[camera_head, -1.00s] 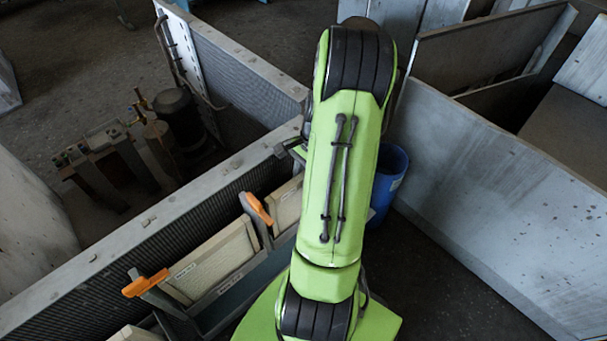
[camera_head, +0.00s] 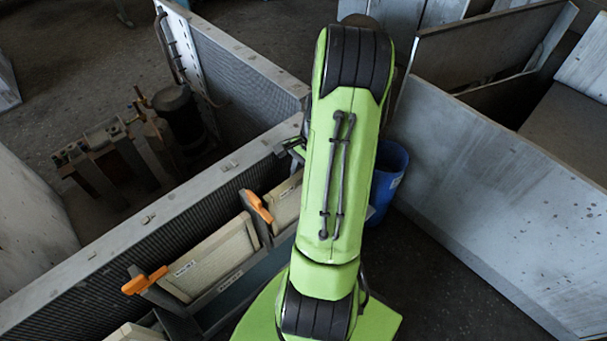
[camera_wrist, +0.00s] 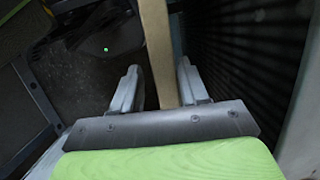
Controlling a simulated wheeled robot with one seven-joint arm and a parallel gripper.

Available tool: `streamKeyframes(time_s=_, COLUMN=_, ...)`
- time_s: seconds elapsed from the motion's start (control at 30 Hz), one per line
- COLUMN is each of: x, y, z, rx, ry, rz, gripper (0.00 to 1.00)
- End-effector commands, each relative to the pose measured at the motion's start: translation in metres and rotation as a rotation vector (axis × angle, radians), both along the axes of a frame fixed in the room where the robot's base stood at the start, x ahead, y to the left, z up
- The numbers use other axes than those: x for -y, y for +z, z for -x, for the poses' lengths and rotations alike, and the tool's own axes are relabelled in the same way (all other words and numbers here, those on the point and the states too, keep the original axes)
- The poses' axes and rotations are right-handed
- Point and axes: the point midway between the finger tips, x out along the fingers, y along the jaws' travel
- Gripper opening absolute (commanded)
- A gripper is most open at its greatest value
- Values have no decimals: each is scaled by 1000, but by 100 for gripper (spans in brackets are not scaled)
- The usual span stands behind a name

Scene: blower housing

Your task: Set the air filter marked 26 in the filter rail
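Tan-framed air filters stand in a row along the rail: a large one (camera_head: 218,258) with a small label, a second (camera_head: 287,203) partly behind my arm, and a third (camera_head: 136,333) cut off at the bottom edge. The labels are too small to read, so I cannot tell which is 26. The grey filter rail (camera_head: 240,285) has orange latches (camera_head: 145,281) on its posts. In the wrist view, the tan edge of a filter (camera_wrist: 158,45) runs between the fingers of my gripper (camera_wrist: 158,72). A narrow gap shows beside each fingertip. My arm hides the gripper in the head view.
A long grey-topped finned wall (camera_head: 150,218) runs behind the filters; the wrist view shows dark ribs (camera_wrist: 240,60) close on the right. A blue bin (camera_head: 390,175) stands behind my arm. A large grey panel (camera_head: 500,200) lies right, with clear floor (camera_head: 450,285) before it.

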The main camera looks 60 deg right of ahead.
Motion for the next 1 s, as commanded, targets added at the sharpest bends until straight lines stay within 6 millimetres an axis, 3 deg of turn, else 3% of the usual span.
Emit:
streamKeyframes(time_s=0.1, x=0, y=0, z=0, rx=0, ry=0, rz=0, gripper=57)
streamKeyframes(time_s=0.33, x=0, y=1, z=0, rx=0, ry=0, rz=0, gripper=57)
streamKeyframes(time_s=0.43, x=3, y=10, z=1, rx=1, ry=-2, rz=2, gripper=57)
streamKeyframes(time_s=0.8, x=26, y=110, z=8, rx=2, ry=-1, rz=5, gripper=57)
streamKeyframes(time_s=1.0, x=35, y=147, z=12, rx=0, ry=0, rz=2, gripper=57)
